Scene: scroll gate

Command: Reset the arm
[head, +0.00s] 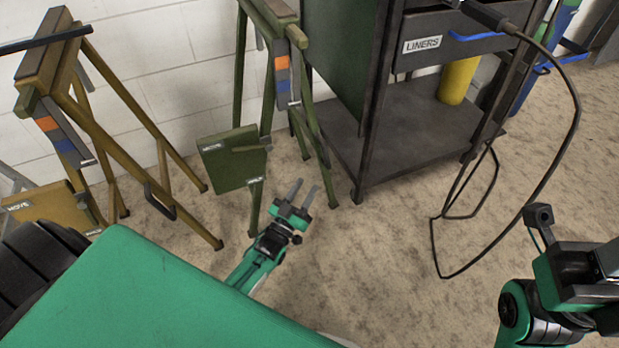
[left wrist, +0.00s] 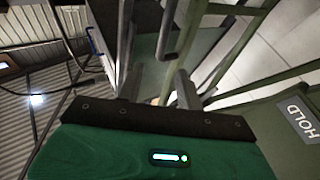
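My left gripper (head: 303,193) is in the middle of the head view, in front of the green trestle (head: 239,155). Its two grey fingers stand apart with nothing between them. The fingers also show in the left wrist view (left wrist: 155,90), above the green wrist housing. My right arm is at the lower right of the head view; its dark end part shows, but I cannot make out its finger opening.
A yellow-brown trestle (head: 130,130) stands at the left. A dark cart (head: 420,135) labelled LINERS stands behind, with a yellow cylinder (head: 458,80) on its shelf. A black cable (head: 545,180) hangs down to the floor. The carpet (head: 390,260) in front is clear.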

